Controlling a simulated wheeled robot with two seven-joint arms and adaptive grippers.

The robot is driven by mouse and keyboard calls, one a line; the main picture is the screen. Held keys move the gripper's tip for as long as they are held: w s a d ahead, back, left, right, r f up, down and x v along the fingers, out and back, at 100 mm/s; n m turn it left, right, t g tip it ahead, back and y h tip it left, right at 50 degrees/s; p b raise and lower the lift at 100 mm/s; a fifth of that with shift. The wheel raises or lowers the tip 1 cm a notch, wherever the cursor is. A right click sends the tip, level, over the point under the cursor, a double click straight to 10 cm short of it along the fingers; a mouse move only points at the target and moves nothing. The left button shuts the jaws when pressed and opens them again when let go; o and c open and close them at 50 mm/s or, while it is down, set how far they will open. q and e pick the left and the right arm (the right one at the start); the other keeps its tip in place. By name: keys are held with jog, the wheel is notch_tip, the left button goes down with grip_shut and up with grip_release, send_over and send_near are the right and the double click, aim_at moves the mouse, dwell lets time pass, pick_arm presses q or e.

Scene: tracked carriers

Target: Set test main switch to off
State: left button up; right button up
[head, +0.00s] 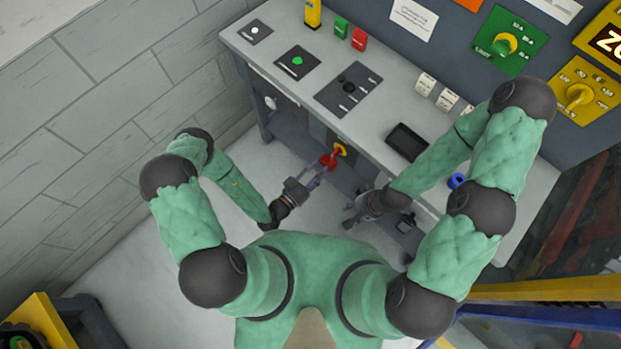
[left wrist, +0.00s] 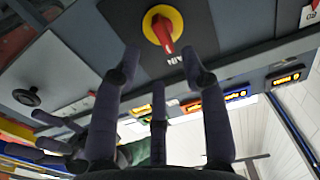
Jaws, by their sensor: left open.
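The main switch is a red handle on a yellow round base (head: 340,149), on the front of the desk below its top. In the left wrist view the red handle (left wrist: 163,36) stands out from the yellow disc on a dark plate with a partly hidden label. My left gripper (head: 323,168) is open at the switch. In the left wrist view its fingertips (left wrist: 163,62) are spread to either side of the handle, with gaps visible. Contact is not visible. My right gripper (head: 348,215) is lower and to the right, apart from the switch, with its fingers spread and empty.
The grey desk top (head: 300,95) overhangs the switch and carries several panels and a dark screen (head: 407,142). A blue knob (head: 457,181) is near my right forearm. A brick wall (head: 110,110) is at the left. Blue and yellow rails (head: 545,316) are at the lower right.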

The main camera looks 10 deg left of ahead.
pick_arm(q)
jog(key=shift+v, duration=1.9)
